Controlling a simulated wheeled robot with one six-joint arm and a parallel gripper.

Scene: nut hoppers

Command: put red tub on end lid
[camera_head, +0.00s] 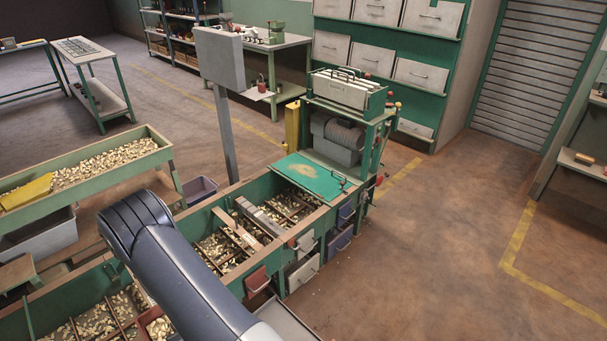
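The green end lid (302,178) lies flat over the far end of the long green nut hopper. It has a pale worn patch in its middle and a dark handle at its right edge. Nothing stands on it. A small reddish tub (146,320) with nuts in it shows at the bottom of the picture, among the near hopper compartments, partly hidden by my dark arm. I cannot tell for sure that it is the red tub. My arm runs down out of the picture. My gripper is not in view.
The hopper (225,213) has open compartments of nuts, with a grey bar lying across dividers. A grey post with a panel (219,58) stands behind it. A machine stand (340,135) adjoins the lid's far side. Floor (430,270) at right is clear.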

